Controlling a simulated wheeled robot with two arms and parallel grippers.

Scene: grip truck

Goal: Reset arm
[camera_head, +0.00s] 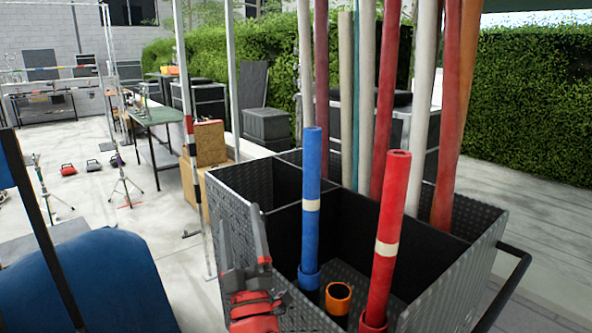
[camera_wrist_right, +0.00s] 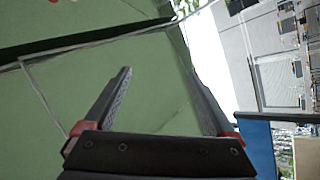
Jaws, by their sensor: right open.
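My right gripper (camera_head: 243,222) is at the lower middle of the head view, pointing up, in front of the near left side of a black textured bin (camera_head: 225,190). Its two grey fingers are apart. In the right wrist view the same gripper (camera_wrist_right: 161,75) has spread fingers with nothing between them, against a green background. My left gripper is not in either view.
The divided bin holds a blue tube (camera_head: 311,170), a red tube (camera_head: 392,215), an orange ring (camera_head: 338,297) and several tall poles. A blue rounded object (camera_head: 85,285) is at lower left. A green table (camera_head: 155,116) stands behind.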

